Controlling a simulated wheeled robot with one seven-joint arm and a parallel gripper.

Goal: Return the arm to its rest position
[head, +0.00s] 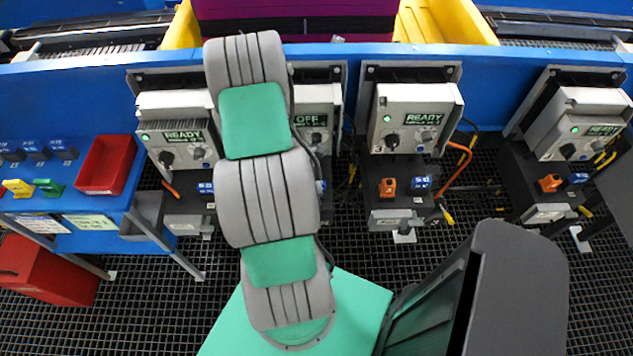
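My arm (265,195), with padded grey links and green sections, rises from a green base part (350,312) at the bottom centre. It extends up and slightly left, and its upper end (246,60) overlaps the blue rail in the picture. My gripper does not show, so its state and anything it may hold are hidden.
Control boxes line the blue rail (490,70): a READY box (180,125) left, an OFF box (316,120) partly behind my arm, and READY boxes (415,115) (580,122) right. A red bin (107,164) sits on a blue table (62,180). Black grid floor (150,320) is open lower left.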

